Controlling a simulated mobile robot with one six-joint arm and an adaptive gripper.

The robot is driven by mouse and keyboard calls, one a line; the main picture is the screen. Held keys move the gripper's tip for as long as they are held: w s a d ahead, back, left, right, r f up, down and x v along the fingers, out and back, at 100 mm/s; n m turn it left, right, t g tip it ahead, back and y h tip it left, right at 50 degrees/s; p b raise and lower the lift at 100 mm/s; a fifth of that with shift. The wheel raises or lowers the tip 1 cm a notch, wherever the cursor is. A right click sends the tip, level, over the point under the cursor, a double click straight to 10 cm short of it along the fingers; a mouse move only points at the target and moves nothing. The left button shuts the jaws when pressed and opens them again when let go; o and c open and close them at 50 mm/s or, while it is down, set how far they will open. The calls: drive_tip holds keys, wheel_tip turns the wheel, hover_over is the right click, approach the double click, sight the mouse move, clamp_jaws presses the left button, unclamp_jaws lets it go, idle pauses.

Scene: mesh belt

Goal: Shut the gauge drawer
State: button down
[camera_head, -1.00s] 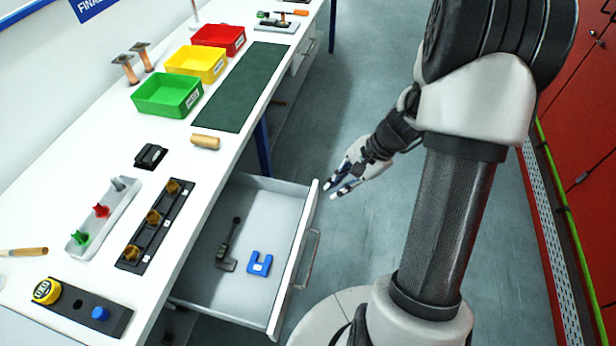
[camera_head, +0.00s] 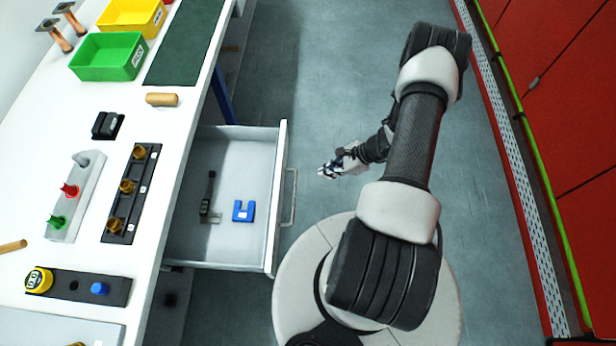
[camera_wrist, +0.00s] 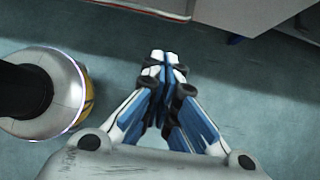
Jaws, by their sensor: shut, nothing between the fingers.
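The gauge drawer (camera_head: 272,232) is pulled well out from the white bench in the head view. A grey caliper-like tool (camera_head: 207,200) and a blue U-shaped block (camera_head: 243,211) lie inside it. Its front carries a bar handle (camera_head: 289,196). My gripper (camera_head: 324,171) is in front of the drawer, to the right of the handle and apart from it. In the wrist view my gripper (camera_wrist: 162,62) has its fingers together and empty, over the grey floor. A light grey edge, probably the drawer front (camera_wrist: 150,8), crosses the top of that view.
The white bench (camera_head: 75,115) runs along the left with a green bin (camera_head: 108,57), a wooden cylinder (camera_head: 161,99), a black rack (camera_head: 131,193) and a button panel (camera_head: 78,287). Red cabinets (camera_head: 570,110) stand on the right. The floor (camera_head: 330,75) between is clear.

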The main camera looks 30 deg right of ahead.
drive_tip(key=w+a+f+b, duration=0.1)
drive_tip(key=w+a+f, duration=0.3)
drive_tip(key=a, duration=0.1)
drive_tip(key=shift+a, duration=0.25)
drive_tip(key=shift+f, duration=0.1)
drive_tip(key=b, duration=0.9)
hover_over(216, 179)
drive_tip(key=shift+s, duration=0.1)
